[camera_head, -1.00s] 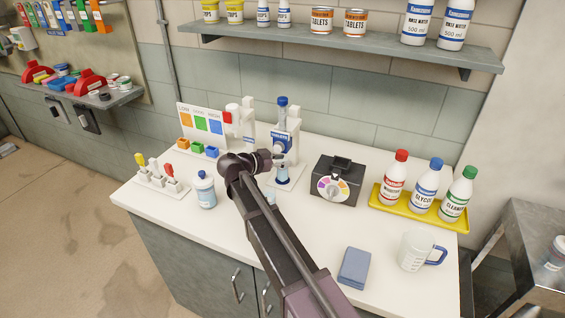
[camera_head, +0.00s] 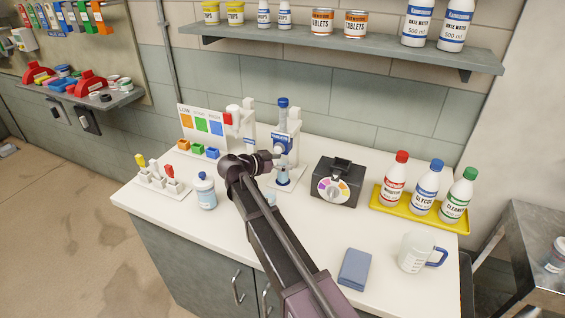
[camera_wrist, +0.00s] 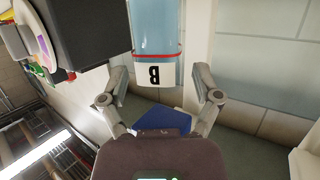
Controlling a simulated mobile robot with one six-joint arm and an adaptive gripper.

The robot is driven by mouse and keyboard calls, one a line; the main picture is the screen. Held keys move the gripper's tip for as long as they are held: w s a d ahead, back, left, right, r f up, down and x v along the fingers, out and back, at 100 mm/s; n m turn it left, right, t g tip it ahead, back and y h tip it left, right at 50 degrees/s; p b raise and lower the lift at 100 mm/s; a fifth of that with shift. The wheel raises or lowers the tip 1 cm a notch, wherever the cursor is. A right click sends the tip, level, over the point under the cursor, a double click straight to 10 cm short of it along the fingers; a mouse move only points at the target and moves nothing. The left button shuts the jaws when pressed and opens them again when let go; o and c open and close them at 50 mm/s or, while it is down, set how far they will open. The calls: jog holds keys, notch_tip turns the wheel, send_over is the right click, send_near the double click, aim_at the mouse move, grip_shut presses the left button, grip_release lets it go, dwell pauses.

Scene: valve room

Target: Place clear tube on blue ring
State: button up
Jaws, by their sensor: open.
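The clear tube (camera_wrist: 157,32) holds pale blue liquid and has a red line and a white label marked B. In the wrist view it stands between the two spread fingers of my gripper (camera_wrist: 160,72), with gaps on both sides. In the head view a small bluish tube (camera_head: 283,176) is low at the white stand (camera_head: 294,150), beside my wrist.
A black dial device (camera_head: 336,181) stands right of the stand. A capped bottle (camera_head: 205,191) stands left of my arm. A yellow tray (camera_head: 388,208) with bottles, a measuring jug (camera_head: 416,253) and a blue pad (camera_head: 354,268) are to the right.

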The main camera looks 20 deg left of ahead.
jog(key=p+v, duration=0.2)
jog(key=v, duration=0.5)
jog(key=shift+s+a, duration=0.2)
jog(key=shift+r, duration=0.1)
dwell(2.0)
